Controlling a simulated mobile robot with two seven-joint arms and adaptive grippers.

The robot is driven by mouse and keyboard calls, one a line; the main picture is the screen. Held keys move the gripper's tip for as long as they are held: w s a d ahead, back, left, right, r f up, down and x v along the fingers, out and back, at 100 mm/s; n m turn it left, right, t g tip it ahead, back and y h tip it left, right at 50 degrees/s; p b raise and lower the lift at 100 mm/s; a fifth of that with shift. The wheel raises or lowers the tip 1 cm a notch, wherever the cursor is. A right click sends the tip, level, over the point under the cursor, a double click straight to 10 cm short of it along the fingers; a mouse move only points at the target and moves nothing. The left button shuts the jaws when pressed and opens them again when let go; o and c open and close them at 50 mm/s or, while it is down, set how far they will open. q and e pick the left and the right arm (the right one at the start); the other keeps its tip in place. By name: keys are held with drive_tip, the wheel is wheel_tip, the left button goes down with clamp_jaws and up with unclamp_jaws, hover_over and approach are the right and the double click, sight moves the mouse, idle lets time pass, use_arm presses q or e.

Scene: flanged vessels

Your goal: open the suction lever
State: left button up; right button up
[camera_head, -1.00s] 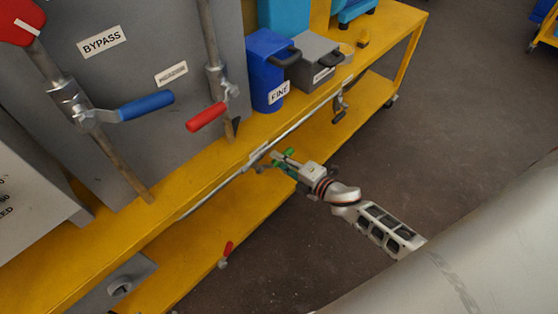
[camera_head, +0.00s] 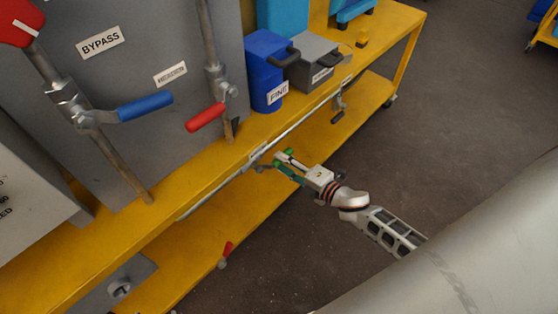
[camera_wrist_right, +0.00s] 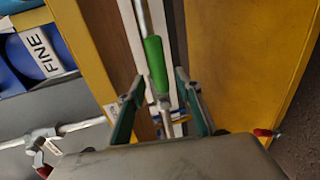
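A lever with a bright green handle (camera_wrist_right: 156,65) sits on a thin metal pipe in the right wrist view. Its green shows small in the head view (camera_head: 289,152), at the front edge of the yellow bench. I cannot read a suction label; the small tag by it is too small. My right gripper (camera_head: 279,163) is at this lever. In the right wrist view the gripper (camera_wrist_right: 160,82) is open, with one finger on each side of the green handle and gaps visible. Whether either finger touches it cannot be told. My left gripper is not in view.
The yellow bench (camera_head: 190,191) carries a blue-handled lever (camera_head: 146,106), a red-handled lever (camera_head: 206,117), a blue container marked FINE (camera_head: 265,75) and a grey box (camera_head: 312,60). A small red lever (camera_head: 228,248) is at the lower shelf. Floor right of the bench is clear.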

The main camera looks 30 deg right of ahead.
drive_tip(key=v, duration=0.9)
drive_tip(key=shift+s, duration=0.2)
drive_tip(key=shift+d, duration=0.1)
